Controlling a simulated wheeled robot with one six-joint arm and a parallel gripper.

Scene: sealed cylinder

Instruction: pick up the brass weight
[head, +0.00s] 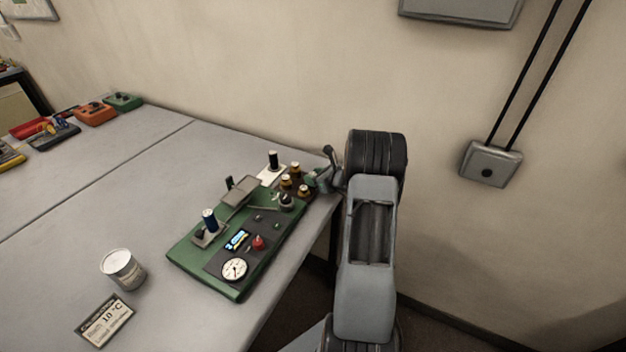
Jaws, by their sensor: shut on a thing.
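Several small brass weights with dark knobs stand close together at the far right end of the green panel (195,265). The brass weight nearest my gripper (304,191) is the rightmost; another brass weight (295,169) stands behind it and one more (286,182) to its left. My gripper (312,180) reaches in from the right at the table's edge and is shut on a brass weight. The fingers are small and partly hidden by my wrist, so the exact hold and any gap beneath the weight cannot be told.
The panel also bears a dial gauge (235,269), a red knob (258,242), a blue-topped post (209,220) and a grey plate (239,191). A black post on a white base (273,162) stands behind. A white can (123,269) and a temperature sign (104,320) are left.

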